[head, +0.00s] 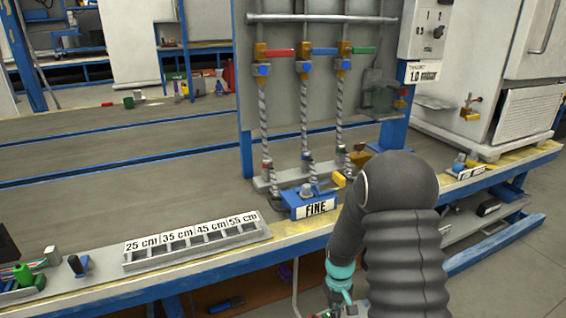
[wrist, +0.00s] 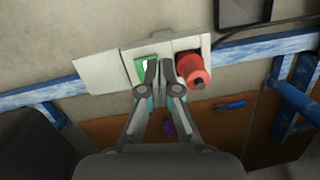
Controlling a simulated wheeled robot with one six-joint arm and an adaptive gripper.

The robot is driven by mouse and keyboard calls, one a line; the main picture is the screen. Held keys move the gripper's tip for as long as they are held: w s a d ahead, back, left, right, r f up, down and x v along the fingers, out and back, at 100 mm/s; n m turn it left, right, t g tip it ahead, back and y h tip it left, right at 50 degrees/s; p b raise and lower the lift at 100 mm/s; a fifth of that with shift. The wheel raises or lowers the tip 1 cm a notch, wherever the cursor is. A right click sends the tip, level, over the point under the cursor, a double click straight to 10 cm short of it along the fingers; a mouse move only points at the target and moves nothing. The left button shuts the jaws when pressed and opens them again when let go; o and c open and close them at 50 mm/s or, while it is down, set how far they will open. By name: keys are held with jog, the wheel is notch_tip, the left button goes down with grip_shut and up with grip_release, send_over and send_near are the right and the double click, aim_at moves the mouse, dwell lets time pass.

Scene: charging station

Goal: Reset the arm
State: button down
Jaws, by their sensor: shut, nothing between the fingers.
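My dark arm (head: 400,235) rises in the lower right of the head view, in front of the bench edge. My gripper (wrist: 165,72) shows in the middle of the wrist view with its fingertips together and nothing between them. In the head view only its teal part (head: 340,272) shows, low by the bench front; its fingertips are not clear there. In the wrist view the fingertips overlap a green panel (wrist: 146,68) on a white plate. I cannot tell whether they touch it. A red round knob (wrist: 192,68) is just right of the fingers.
The bench (head: 120,165) holds a FINE-labelled blue block (head: 312,206), a slotted tray (head: 195,243) marked in cm, and a panel with valves (head: 303,68). A white cabinet (head: 480,75) stands at right. Blue frame legs (wrist: 297,100) are near the gripper. Floor (head: 520,270) is free at right.

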jog(key=s+r+m+t, duration=0.1)
jog(key=s+r+t, duration=0.1)
jog(key=s+r, duration=0.5)
jog(key=s+r+t, duration=0.3)
jog(key=s+r, duration=0.4)
jog(key=r, duration=0.8)
jog(key=s+r+m+t, duration=0.1)
jog(key=s+r+t, duration=0.1)
jog(key=s+r, duration=0.5)
notch_tip(320, 180, up, 5)
jog(key=shift+s+r+m, duration=0.1)
jog(key=shift+s+m, duration=0.15)
jog(key=shift+m, duration=0.05)
jog(key=shift+s+d, duration=0.1)
